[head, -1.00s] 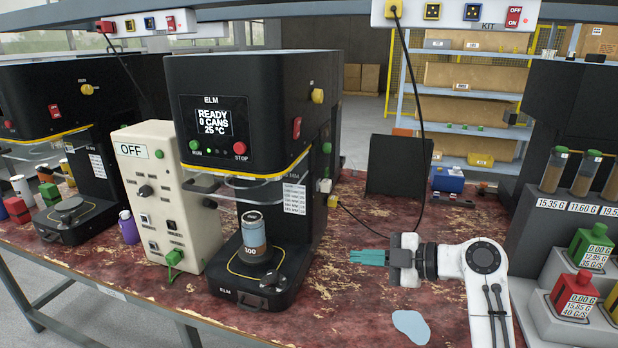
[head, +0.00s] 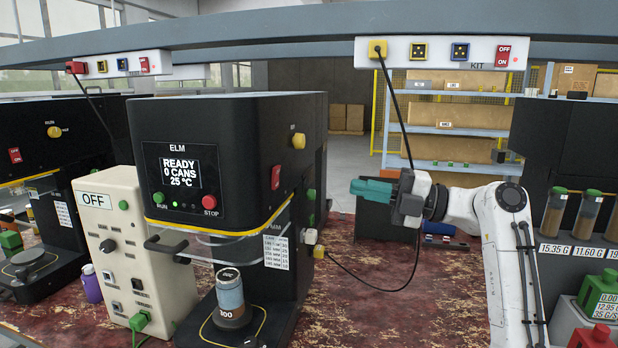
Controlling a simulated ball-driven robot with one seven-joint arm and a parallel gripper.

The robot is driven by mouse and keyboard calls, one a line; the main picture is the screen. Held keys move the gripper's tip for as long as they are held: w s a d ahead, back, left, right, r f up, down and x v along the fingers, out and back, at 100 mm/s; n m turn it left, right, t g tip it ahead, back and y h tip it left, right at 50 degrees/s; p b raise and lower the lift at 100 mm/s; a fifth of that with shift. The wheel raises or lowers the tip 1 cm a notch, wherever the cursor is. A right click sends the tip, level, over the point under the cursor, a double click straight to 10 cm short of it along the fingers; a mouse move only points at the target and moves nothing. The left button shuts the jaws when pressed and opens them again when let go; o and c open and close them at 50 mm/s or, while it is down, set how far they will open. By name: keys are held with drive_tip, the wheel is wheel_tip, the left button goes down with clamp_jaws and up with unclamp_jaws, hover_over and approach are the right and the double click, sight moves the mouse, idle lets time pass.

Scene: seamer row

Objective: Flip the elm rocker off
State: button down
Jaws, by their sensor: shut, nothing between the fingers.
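The ELM seamer (head: 225,150) is a black machine with a lit screen reading READY, 0 CANS, 25 °C. Its red rocker (head: 276,178) is on the right side face, below a yellow knob (head: 298,141); its marking is too small to read. My gripper (head: 356,188), with teal fingers, is shut and empty. It is raised to the right of the machine, about level with the rocker in the picture, pointing left and apart from it.
A can (head: 230,295) stands on the seamer's plate under a clear guard. A black cable hangs from the overhead KIT power strip (head: 440,52) and loops to the machine's side. A beige box (head: 110,250) reading OFF stands left. Dispensers (head: 553,222) stand right.

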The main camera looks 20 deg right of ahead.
drive_tip(key=p, duration=0.4)
approach(278, 173)
drive_tip(key=x, duration=0.5)
drive_tip(key=shift+w+r, duration=0.2)
drive_tip(key=shift+r, duration=0.05)
drive_tip(key=shift+x, duration=0.75)
drive_tip(key=shift+a+f, duration=0.1)
drive_tip(key=shift+f, duration=0.1)
drive_tip(key=shift+w+a+r+b, duration=0.1)
drive_tip(key=shift+w+b, duration=0.05)
drive_tip(key=shift+b, duration=0.3)
